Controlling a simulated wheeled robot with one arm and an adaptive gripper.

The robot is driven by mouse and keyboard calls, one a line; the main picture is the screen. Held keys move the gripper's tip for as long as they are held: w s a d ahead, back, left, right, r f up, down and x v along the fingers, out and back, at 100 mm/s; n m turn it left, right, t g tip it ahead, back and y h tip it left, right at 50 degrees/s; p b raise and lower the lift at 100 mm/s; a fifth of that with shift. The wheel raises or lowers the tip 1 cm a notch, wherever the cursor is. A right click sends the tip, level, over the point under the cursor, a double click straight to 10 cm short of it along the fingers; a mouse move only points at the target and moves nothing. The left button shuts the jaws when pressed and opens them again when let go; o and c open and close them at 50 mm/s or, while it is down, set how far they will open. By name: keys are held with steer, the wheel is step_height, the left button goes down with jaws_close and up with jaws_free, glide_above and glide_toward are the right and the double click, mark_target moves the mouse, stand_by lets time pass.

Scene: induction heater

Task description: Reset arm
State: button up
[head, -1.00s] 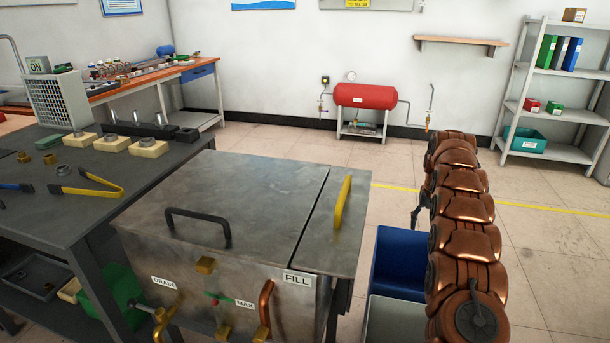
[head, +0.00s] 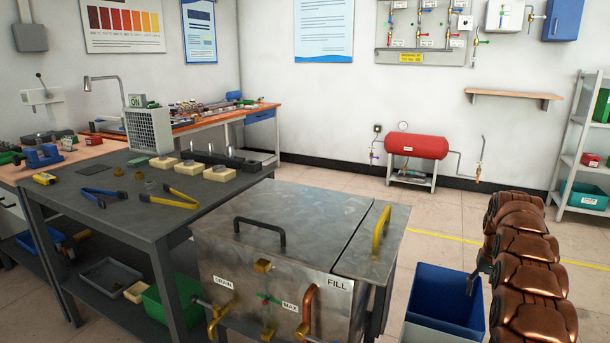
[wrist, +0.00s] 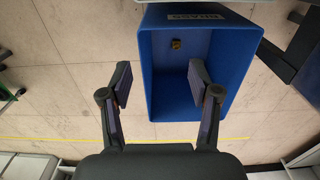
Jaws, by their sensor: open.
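My gripper (wrist: 160,88) shows in the wrist view with its two fingers apart and nothing between them. A small brass-coloured piece (wrist: 177,44) lies inside the bin. In the head view my copper-coloured arm (head: 525,262) hangs at the right, and the gripper's end is mostly hidden behind it. The same blue bin (head: 445,292) stands just left of the arm.
A metal tank (head: 290,235) with a black-handled lid and labelled valves stands at centre front. A dark workbench (head: 130,215) with tongs and blocks is at left. A red pressure tank (head: 417,146) is by the back wall. Open floor (head: 440,225) lies between.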

steer(key=s+a+r+n, duration=0.1)
steer(key=s+a+r, duration=0.3)
steer(key=s+a, duration=0.25)
steer(key=s+a+r+n+g, duration=0.1)
steer(key=s+a+r, duration=0.2)
steer(key=s+a, duration=0.4)
steer(key=s+a+r+n, duration=0.1)
steer(key=s+a+r, duration=0.35)
steer(key=a, duration=0.35)
steer(key=s+a+f+n+g, duration=0.1)
steer(key=s+a, duration=0.2)
steer(key=s, duration=0.7)
steer(key=s+a+f, duration=0.2)
steer(key=s+a, duration=0.2)
steer(key=s, duration=0.6)
steer(key=s+a+f+n+g, duration=0.1)
steer(key=s+a, duration=0.2)
steer(key=s, duration=0.6)
step_height(320, 180, up, 21)
steer(key=s+t+p, duration=0.1)
steer(key=p, duration=1.8)
steer(key=shift+p, duration=0.4)
steer(key=shift+a, duration=0.1)
steer(key=shift+c, duration=0.4)
